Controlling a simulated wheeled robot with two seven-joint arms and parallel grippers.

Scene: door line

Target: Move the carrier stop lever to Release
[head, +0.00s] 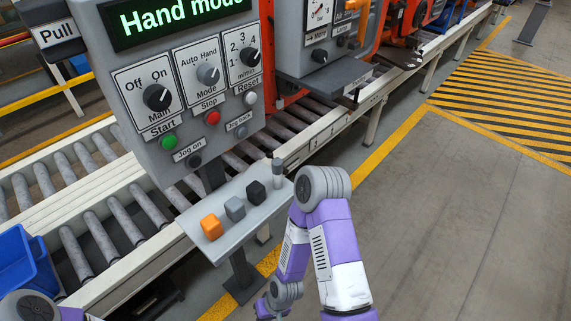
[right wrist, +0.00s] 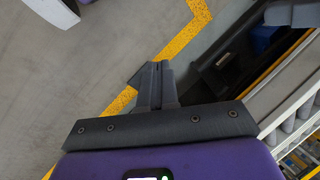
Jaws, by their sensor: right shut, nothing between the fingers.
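I cannot make out a lever marked Release. An orange upright handle (head: 363,22) shows beside the farther grey control box (head: 322,55) at the top of the head view; its lower end and label are too small to read. My right gripper (right wrist: 153,85) is shut and empty in the right wrist view, over the grey floor and a yellow line, touching nothing that I can see.
The near panel (head: 185,85) reads "Hand mode" and has knobs and buttons. A shelf (head: 225,222) below it holds orange, grey and black blocks and a grey peg. Roller conveyors (head: 110,215) run behind. A blue bin (head: 25,262) is at left. Floor at right is clear.

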